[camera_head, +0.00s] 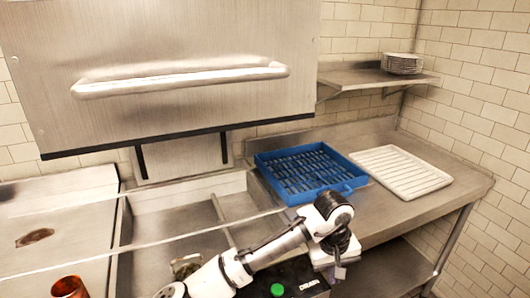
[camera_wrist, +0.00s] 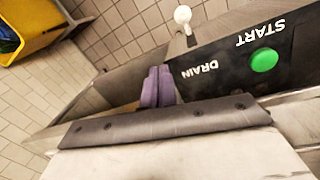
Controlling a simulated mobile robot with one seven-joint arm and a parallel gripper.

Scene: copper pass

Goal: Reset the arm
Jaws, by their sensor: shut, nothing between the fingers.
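My arm reaches in from the bottom of the head view, bent at a black-and-white joint, with my gripper (camera_head: 338,272) hanging down past the front of the counter. In the wrist view my gripper (camera_wrist: 158,85) has its two purple-grey fingers together, with nothing between them. A black control panel (camera_wrist: 225,68) with a green START button (camera_wrist: 264,60) and the word DRAIN is close beyond the fingers. The green button also shows in the head view (camera_head: 277,290), left of my gripper. I cannot tell whether the fingers touch the panel.
A blue rack (camera_head: 352,183) and a white ribbed tray (camera_head: 400,172) lie on the steel counter (camera_head: 400,215). A large steel hood (camera_head: 180,110) with a bar handle hangs at the left. Plates (camera_head: 402,63) stand on a wall shelf. An amber cup (camera_head: 69,287) stands at lower left. A yellow bin (camera_wrist: 35,28) is on the floor.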

